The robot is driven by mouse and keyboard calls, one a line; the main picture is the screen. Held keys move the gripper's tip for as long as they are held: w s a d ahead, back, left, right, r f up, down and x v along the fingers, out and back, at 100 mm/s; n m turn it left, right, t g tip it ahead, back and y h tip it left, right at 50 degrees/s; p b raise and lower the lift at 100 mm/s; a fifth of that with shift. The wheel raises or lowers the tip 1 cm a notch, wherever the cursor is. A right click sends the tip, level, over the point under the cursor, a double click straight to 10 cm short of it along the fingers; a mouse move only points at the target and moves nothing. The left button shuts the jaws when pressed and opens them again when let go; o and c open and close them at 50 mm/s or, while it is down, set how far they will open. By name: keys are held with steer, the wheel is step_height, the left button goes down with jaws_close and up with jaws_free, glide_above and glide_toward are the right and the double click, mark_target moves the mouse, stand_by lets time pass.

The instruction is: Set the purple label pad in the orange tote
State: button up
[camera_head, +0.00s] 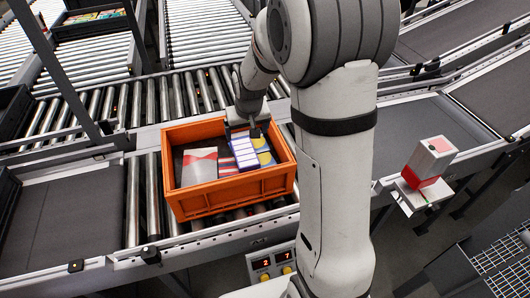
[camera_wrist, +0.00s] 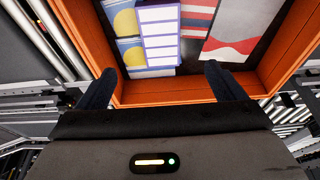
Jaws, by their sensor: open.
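My gripper (camera_head: 247,122) is above the tote's far rim. In the wrist view its two dark fingers (camera_wrist: 157,84) are spread wide with nothing between them. The pad lies beyond the fingertips, apart from them.
Inside the tote are a blue and yellow pack (camera_head: 264,158), a red and white pack (camera_head: 199,166) and a striped pack (camera_wrist: 197,16). A red and grey box-shaped device (camera_head: 430,160) stands on a bracket at right. My arm hides part of the conveyor.

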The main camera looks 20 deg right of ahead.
steer(key=s+r, duration=0.3)
steer(key=s, duration=0.5)
steer(key=s+r, duration=0.4)
steer(key=s, duration=0.5)
steer(key=s+r, duration=0.4)
steer(key=s, duration=0.4)
steer(key=shift+s+d+r, duration=0.25)
steer(key=shift+s, duration=0.05)
